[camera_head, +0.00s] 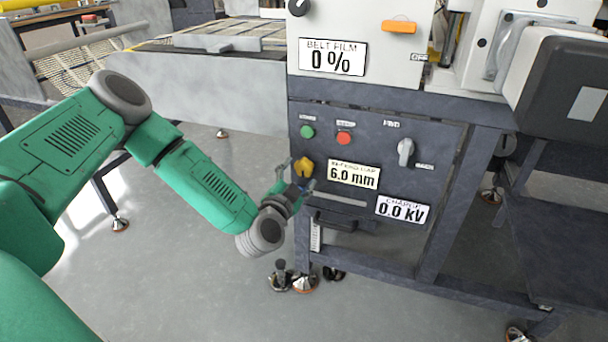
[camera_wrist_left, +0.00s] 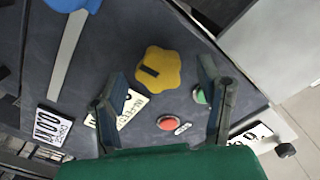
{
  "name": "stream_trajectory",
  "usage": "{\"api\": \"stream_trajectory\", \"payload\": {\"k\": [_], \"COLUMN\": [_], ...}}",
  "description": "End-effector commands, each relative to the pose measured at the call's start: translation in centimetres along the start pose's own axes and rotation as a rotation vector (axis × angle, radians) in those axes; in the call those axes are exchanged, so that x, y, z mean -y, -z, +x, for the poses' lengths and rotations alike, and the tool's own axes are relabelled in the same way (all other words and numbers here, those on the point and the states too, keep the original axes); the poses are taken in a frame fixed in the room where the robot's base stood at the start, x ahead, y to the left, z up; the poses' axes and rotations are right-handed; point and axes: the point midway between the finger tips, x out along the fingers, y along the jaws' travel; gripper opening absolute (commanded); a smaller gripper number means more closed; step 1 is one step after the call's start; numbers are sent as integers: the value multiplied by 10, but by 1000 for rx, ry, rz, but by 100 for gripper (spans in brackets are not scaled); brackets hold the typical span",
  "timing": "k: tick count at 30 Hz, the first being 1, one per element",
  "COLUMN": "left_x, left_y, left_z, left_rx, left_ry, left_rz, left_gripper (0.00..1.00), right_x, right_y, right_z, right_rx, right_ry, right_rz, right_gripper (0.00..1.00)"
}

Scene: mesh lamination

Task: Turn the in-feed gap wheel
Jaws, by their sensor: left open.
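The in-feed gap wheel is a yellow lobed knob (camera_head: 304,166) on the dark panel, left of the in-feed gap display (camera_head: 353,175), which reads 6.0 mm. In the left wrist view the yellow wheel (camera_wrist_left: 158,72) has a dark mark on its face and lies beyond and between the fingertips. My left gripper (camera_head: 291,177) is in front of the panel at the wheel, with its fingers spread; in the left wrist view the open fingers (camera_wrist_left: 162,82) stand on either side of the wheel. I cannot tell whether they touch it. My right gripper is not in view.
A green button (camera_head: 307,132), a red button (camera_head: 344,138) and a grey rotary switch (camera_head: 405,152) sit above the in-feed display. A charge display (camera_head: 402,209) reads 0.0 kV. A belt film display (camera_head: 333,58) reads 0 %. A dark handle (camera_head: 335,222) lies below.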

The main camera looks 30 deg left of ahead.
Motion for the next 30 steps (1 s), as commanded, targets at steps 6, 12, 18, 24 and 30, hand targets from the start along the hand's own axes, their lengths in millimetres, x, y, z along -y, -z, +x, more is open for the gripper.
{"api": "stream_trajectory", "payload": {"k": [6, 12, 18, 24, 30], "left_x": [-2, -3, -1, -1, -1], "left_y": [4, 8, 3, 0, -1], "left_z": [24, 29, 30, 29, 29], "left_rx": [-1, -2, 0, 4, 9], "left_ry": [2, -1, 0, -1, 1], "left_rz": [6, 10, 3, 4, 8], "left_gripper": [60, 60, 50, 10, 10], "right_x": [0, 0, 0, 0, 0], "right_y": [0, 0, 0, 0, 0], "right_z": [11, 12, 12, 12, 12], "right_rx": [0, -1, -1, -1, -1], "right_ry": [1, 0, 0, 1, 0], "right_rz": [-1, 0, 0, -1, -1], "right_gripper": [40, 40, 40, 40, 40]}}
